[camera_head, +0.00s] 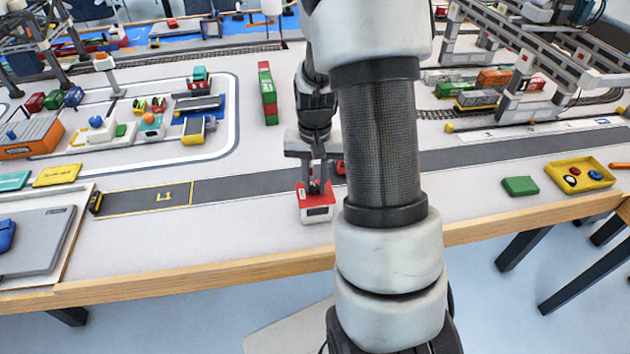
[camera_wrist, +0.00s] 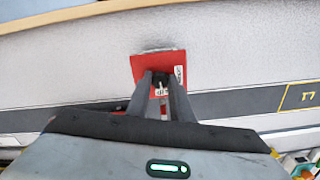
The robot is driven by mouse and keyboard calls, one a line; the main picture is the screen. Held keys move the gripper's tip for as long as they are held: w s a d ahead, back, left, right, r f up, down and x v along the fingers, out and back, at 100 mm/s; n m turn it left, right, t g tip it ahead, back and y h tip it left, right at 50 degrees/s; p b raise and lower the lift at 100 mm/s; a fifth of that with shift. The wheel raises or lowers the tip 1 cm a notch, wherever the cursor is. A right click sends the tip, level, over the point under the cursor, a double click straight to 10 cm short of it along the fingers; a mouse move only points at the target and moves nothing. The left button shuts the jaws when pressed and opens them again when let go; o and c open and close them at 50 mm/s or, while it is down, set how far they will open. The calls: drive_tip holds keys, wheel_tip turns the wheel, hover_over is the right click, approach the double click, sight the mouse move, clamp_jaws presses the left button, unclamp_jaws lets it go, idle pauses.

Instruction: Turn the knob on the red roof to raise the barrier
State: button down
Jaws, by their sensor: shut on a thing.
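The red roof (camera_head: 304,200) tops a small white booth (camera_head: 319,214) near the table's front edge. In the wrist view the red roof (camera_wrist: 145,66) lies between and ahead of the fingers, with a small white label on its right side. My gripper (camera_head: 316,187) points down onto the roof and is shut on the small dark knob (camera_wrist: 160,78), which the fingers mostly hide; it also shows in the wrist view (camera_wrist: 160,88).
A dark road strip (camera_head: 235,188) runs behind the booth. A red and green container stack (camera_head: 267,93) stands further back. A green block (camera_head: 520,186) and a yellow tray (camera_head: 580,176) lie to the right. My arm hides the table's middle.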

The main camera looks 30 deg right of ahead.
sight(315, 188)
drive_tip(key=shift+m, duration=0.9)
drive_tip(key=c, duration=1.6)
unclamp_jaws()
drive_tip(key=shift+o, duration=0.2)
wheel_tip(315, 188, up, 18)
drive_tip(key=p, duration=0.2)
drive_tip(key=shift+f+p, duration=0.25)
drive_tip(key=shift+p, duration=0.05)
